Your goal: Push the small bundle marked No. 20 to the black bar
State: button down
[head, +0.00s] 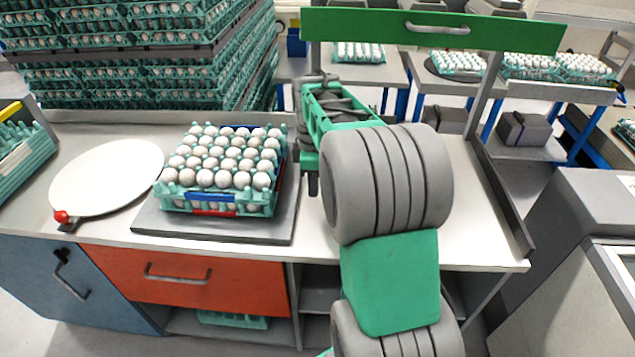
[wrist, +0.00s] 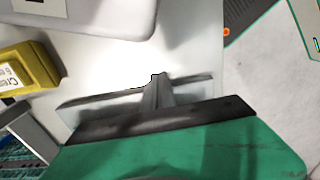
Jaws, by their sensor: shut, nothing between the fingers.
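My gripper (head: 313,185) hangs over the worktop, just right of the grey board under the egg trays. In the wrist view its dark fingers (wrist: 156,85) are together with nothing between them. The black bar (head: 505,205) runs along the right end of the worktop, well to the right of my gripper. I see no bundle marked No. 20 in the head view; my arm hides part of the worktop between gripper and bar. The wrist view shows a yellow block (wrist: 28,68) with a white label, cut by the left edge; I cannot read a No. 20 on it.
A teal egg tray stack (head: 175,198) stands on the grey board (head: 160,222). A white round plate (head: 105,175) lies further left. Tall tray stacks stand behind. A green crossbar (head: 380,32) spans above the worktop's back. Bare worktop (head: 465,225) shows right of my arm.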

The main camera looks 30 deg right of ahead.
notch_tip(320, 180, down, 6)
jog(key=shift+s+d+p, duration=0.3)
jog(key=shift+s+d, duration=0.3)
jog(key=shift+d, duration=0.25)
jog(key=shift+s+d+p, duration=0.25)
jog(key=shift+s+d, duration=0.3)
jog(key=shift+d, duration=0.3)
